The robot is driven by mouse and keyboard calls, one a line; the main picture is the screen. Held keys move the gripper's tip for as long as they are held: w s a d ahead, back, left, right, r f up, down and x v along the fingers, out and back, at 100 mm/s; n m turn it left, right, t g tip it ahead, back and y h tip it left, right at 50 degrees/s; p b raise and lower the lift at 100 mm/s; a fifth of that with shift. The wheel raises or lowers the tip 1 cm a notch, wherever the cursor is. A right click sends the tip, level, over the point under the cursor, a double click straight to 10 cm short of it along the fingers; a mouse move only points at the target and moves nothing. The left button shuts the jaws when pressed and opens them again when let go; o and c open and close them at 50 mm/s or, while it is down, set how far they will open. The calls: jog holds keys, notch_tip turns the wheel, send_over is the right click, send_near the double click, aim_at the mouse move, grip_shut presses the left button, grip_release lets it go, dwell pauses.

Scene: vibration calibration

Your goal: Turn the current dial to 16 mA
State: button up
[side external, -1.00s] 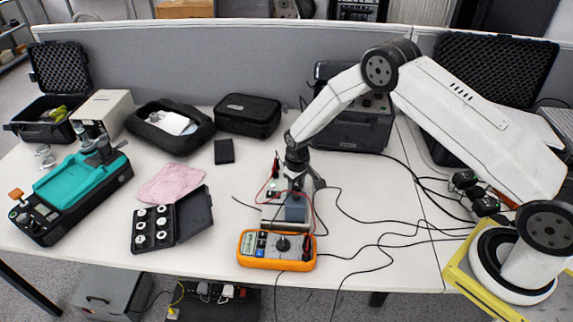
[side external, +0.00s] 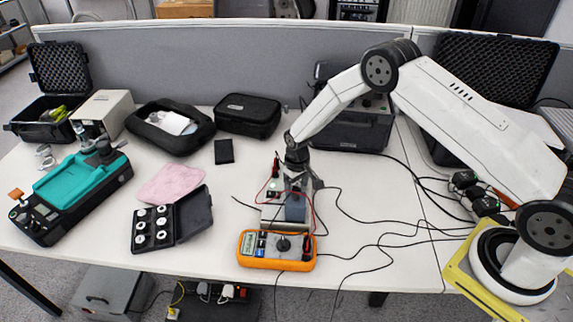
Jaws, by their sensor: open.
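An orange multimeter-like instrument (side external: 277,250) lies at the front middle of the table, with a small display at its left and a dark round dial (side external: 283,244) on its face. The dial's setting is too small to read. Behind it stands a small grey-and-blue box (side external: 270,215) with red and black leads. My gripper (side external: 297,186) points down over this box, behind the orange instrument. It is open, and its fingertips are hard to make out against the box. I cannot tell whether it touches anything.
Black cables (side external: 365,240) run across the table right of the instrument. An open black case with white discs (side external: 155,228), a pink cloth (side external: 170,184) and a teal device (side external: 80,190) lie to the left. A black pouch (side external: 248,115) stands at the back.

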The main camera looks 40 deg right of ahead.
aim_at(297, 187)
jog(key=shift+r, duration=0.15)
jog(key=shift+r, duration=3.75)
jog(key=shift+s+r, duration=0.25)
jog(key=shift+r, duration=0.25)
jog(key=s+r+t, duration=0.1)
jog(key=s+r, duration=0.6)
jog(key=s, duration=0.4)
jog(key=s+r+t, duration=0.1)
jog(key=s+r, duration=0.5)
jog(key=s, duration=0.6)
jog(key=shift+s+r+t, duration=0.2)
jog(key=shift+r+t, duration=0.1)
jog(key=shift+r, duration=0.1)
